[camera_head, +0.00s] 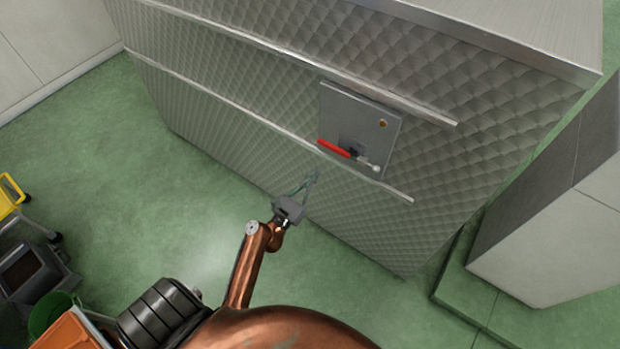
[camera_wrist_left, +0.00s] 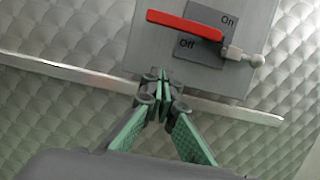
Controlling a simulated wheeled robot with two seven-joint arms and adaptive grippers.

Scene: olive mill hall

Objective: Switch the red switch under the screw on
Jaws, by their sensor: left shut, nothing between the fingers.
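The red switch (camera_head: 334,149) is a lever on a grey panel (camera_head: 360,110) fixed to the quilted metal wall, below a small brass-coloured screw (camera_head: 382,124). In the left wrist view the red lever (camera_wrist_left: 185,25) points left, with a grey arm and ball end (camera_wrist_left: 256,60) at its right. The plate behind it reads "On" at upper right and "Off" at lower left. My left gripper (camera_head: 315,176) is shut and empty, below and left of the panel in the head view. In the wrist view its green-padded fingertips (camera_wrist_left: 161,82) appear below the lever, apart from it. My right gripper is out of view.
A grey block (camera_head: 555,200) stands at the right. A yellow item (camera_head: 10,194), a green bucket (camera_head: 53,314) and an orange crate (camera_head: 72,333) are at lower left. Green floor is clear between.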

